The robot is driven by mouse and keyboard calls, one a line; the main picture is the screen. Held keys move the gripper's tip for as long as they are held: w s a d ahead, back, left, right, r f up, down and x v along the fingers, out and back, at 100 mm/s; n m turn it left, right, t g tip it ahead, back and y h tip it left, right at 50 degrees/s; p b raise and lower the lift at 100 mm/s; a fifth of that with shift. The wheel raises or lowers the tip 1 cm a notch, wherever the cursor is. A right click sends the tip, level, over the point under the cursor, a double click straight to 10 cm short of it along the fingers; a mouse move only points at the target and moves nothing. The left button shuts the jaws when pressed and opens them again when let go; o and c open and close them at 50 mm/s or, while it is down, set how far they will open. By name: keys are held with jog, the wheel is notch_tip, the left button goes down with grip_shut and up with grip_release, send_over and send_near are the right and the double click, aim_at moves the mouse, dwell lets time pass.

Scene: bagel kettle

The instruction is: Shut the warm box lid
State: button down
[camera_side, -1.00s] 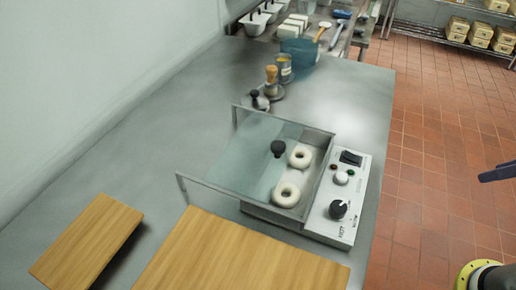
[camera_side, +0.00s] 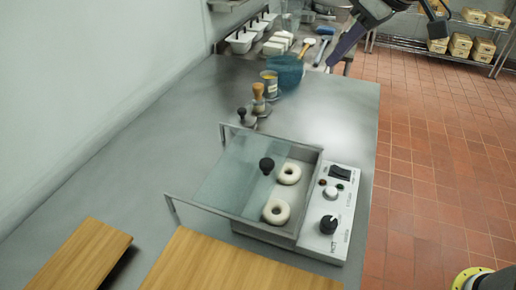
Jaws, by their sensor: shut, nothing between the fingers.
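The warm box (camera_side: 303,234) is a metal box with a control panel on its right side. Its glass lid (camera_side: 232,180) has a black knob (camera_side: 266,165) and lies over the left part, extending past the box along side rails. The right part of the box is uncovered. Two pale bagels, a far one (camera_side: 289,174) and a near one (camera_side: 276,212), lie inside there. My gripper (camera_side: 334,62) is at the top of the picture, shut and empty, well beyond the box and apart from the lid. Its upper part is cut off by the frame.
Wooden boards, a large one (camera_side: 235,268) and a small one (camera_side: 78,255), lie in front. Behind the box stand small handled tools (camera_side: 258,100), a yellow-labelled can (camera_side: 269,82) and a blue container (camera_side: 286,72). The counter (camera_side: 340,115) right of these is clear.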

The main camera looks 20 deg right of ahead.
jog(key=w+a+f+n, duration=0.1)
jog(key=w+a+f, duration=0.3)
jog(key=a, duration=0.4)
jog(key=n+g, duration=0.2)
send_over(258, 170)
notch_tip(258, 170, down, 6)
jog(key=f, duration=0.1)
jog(key=x, duration=0.9)
jog(key=shift+w+a+f, duration=0.2)
jog(key=shift+w+a, duration=0.1)
jog(key=shift+w, duration=0.1)
jog(key=shift+s+d, duration=0.65)
jog(key=shift+s, duration=0.25)
jog(key=shift+s+d+f, duration=0.15)
jog(key=shift+s+d, duration=0.35)
jog(key=shift+s, duration=0.15)
jog(key=shift+s, duration=0.1)
jog(key=s+d, duration=0.6)
jog(key=shift+d, duration=0.2)
jog(key=shift+s, duration=0.1)
